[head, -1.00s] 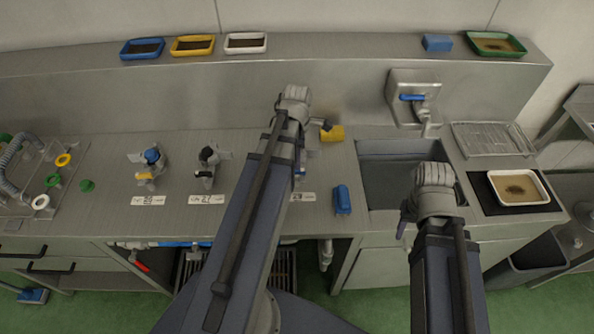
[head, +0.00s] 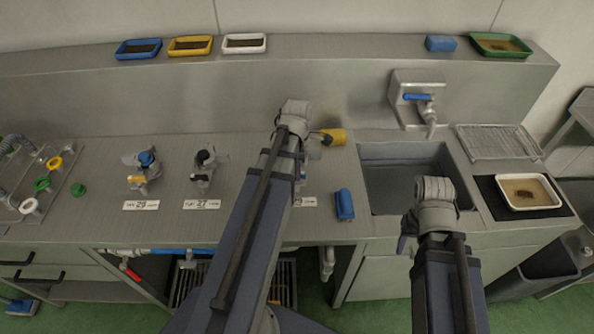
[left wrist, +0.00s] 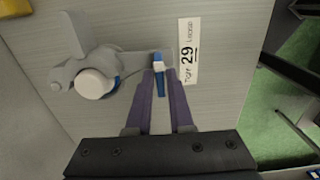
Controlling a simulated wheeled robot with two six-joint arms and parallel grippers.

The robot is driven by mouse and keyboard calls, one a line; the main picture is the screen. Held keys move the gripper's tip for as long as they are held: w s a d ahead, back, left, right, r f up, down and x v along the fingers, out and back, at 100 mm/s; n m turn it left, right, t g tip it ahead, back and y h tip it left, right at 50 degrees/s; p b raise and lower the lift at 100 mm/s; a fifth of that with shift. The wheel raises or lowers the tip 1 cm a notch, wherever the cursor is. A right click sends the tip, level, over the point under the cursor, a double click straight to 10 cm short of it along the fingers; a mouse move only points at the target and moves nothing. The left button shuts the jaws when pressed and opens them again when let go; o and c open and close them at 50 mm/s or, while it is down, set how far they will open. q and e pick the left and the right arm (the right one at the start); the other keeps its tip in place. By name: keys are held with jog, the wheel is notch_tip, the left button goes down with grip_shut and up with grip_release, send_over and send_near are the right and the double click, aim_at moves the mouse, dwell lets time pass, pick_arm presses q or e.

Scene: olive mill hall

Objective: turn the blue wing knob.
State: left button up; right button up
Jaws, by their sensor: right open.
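The blue wing knob (left wrist: 160,75) shows in the left wrist view as a narrow blue tab with a white patch, on a grey valve body (left wrist: 62,73) beside the label marked 29. My left gripper (left wrist: 160,78) has its two purple fingers on either side of the blue tab. I cannot tell whether they press on it. A round white cap (left wrist: 95,84) with a blue edge is left of the fingers. In the head view my left arm hides most of this valve. My right gripper (head: 405,240) is open, in front of the sink, partly hidden by its wrist.
Two other valves, one with a blue cap and yellow wing (head: 143,165), one black (head: 204,165), stand to the left. A yellow block (head: 336,137) and a blue object (head: 344,205) lie near my left arm. The sink (head: 390,185) and a white tray (head: 524,205) are right.

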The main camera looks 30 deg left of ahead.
pick_arm(q)
grip_shut()
